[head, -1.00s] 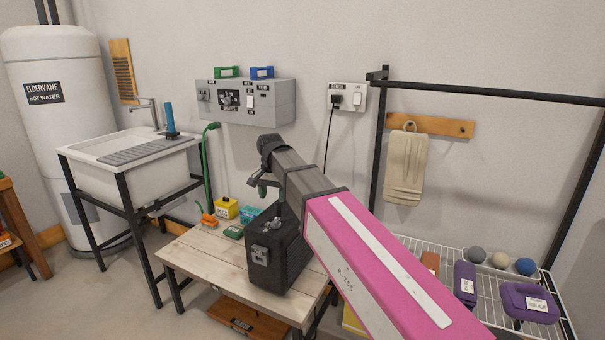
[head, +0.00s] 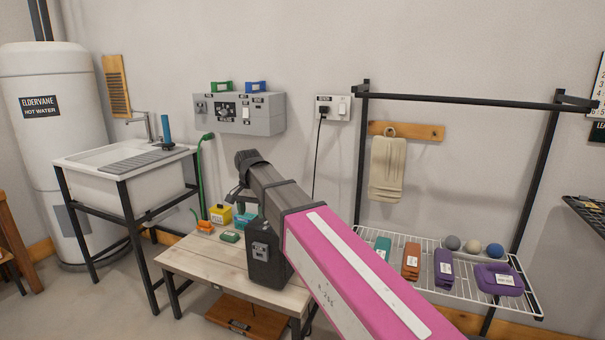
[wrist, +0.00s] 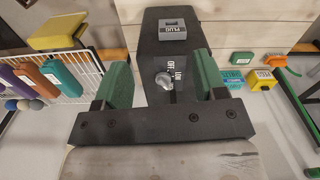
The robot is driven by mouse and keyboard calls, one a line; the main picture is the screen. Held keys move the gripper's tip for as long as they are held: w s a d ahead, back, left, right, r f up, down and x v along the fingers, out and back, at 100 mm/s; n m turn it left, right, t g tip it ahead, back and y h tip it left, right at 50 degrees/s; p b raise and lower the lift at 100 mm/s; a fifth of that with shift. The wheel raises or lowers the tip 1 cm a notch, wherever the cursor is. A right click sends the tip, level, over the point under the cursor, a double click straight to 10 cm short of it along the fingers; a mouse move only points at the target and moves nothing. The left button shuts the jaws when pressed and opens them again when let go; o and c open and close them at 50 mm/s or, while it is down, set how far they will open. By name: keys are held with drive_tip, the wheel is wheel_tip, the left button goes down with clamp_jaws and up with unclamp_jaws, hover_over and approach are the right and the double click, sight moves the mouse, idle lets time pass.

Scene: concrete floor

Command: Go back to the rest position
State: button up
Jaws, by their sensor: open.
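My gripper (wrist: 162,78) shows two green fingers apart in the wrist view, with nothing between their tips that I can see held. Beyond them is a black box (wrist: 163,40) with a grey plate marked PLUG and a silver knob by OFF and LOW. In the head view my arm reaches forward from the lower right, and my gripper (head: 237,193) hangs at its end, above and left of the black box (head: 265,262). The arm partly hides the box. The box stands on a wooden table (head: 205,262).
Small yellow (head: 219,213), orange and green items lie on the table's far left. A sink (head: 130,165) stands left. A white wire rack (head: 440,290) with several coloured blocks and balls is right. A grey control panel (head: 240,112) is on the wall.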

drive_tip(key=s+d+f+n, duration=0.1)
drive_tip(key=s+d+f, duration=0.1)
drive_tip(key=d+f, duration=1.5)
drive_tip(key=s+d+f+n, duration=0.1)
drive_tip(key=s+d+f, duration=0.3)
drive_tip(key=d, duration=0.5)
drive_tip(key=s+d+f+n, duration=0.1)
drive_tip(key=s+d+f, duration=0.4)
drive_tip(key=d, duration=0.5)
drive_tip(key=shift+s+f, duration=0.15)
drive_tip(key=shift+f, duration=0.65)
